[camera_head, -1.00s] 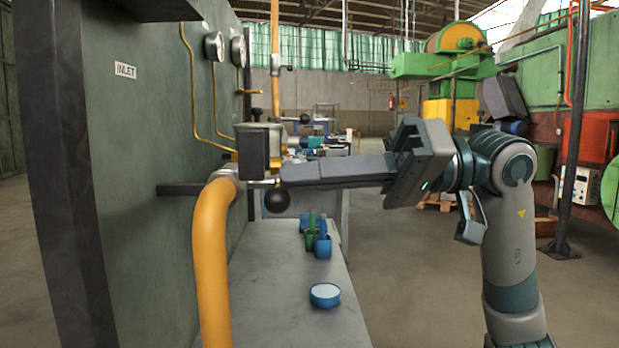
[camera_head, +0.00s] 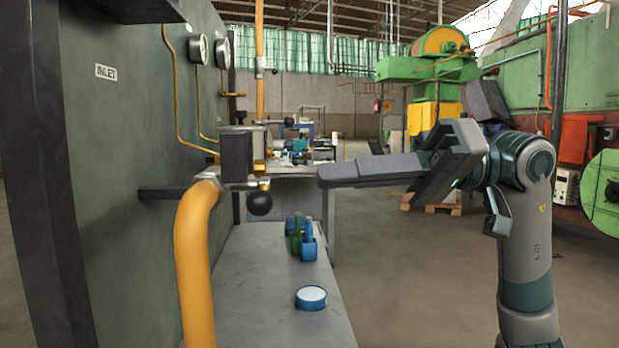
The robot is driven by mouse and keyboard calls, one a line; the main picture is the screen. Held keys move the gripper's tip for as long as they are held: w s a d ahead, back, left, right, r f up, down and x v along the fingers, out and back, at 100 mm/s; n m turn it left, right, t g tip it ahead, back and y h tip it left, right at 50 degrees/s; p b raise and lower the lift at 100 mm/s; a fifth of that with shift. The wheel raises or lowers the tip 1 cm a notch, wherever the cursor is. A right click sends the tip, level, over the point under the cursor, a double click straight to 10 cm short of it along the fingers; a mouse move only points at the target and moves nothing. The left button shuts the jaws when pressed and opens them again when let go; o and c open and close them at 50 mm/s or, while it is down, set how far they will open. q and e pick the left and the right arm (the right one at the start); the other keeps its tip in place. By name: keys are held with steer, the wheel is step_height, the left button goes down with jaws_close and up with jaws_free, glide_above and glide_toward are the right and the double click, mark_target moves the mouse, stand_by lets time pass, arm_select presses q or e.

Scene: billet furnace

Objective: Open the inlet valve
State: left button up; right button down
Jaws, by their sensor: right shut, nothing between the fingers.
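The inlet valve (camera_head: 236,158) is a dark box-like body on top of the thick yellow pipe (camera_head: 193,260), beside the green panel with the INLET label (camera_head: 106,72). Its lever ends in a black ball knob (camera_head: 260,203) at the lower right of the valve. My right gripper (camera_head: 322,176) comes in from the right, shut and empty. Its fingertips point left, to the right of the knob and slightly above it, with a visible gap in the picture. My left gripper is out of view.
Below is a grey bench (camera_head: 255,290) with a blue round tin (camera_head: 311,298) and blue and green containers (camera_head: 301,238). A dark bracket (camera_head: 165,193) juts from the panel (camera_head: 130,150). Open floor lies right of the bench.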

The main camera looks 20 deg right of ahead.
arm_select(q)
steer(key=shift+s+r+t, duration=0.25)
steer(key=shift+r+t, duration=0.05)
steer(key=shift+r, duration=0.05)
arm_select(e)
steer(key=v, duration=1.1)
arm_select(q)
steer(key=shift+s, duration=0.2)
arm_select(e)
steer(key=shift+s+d, duration=0.1)
steer(key=shift+d, duration=0.05)
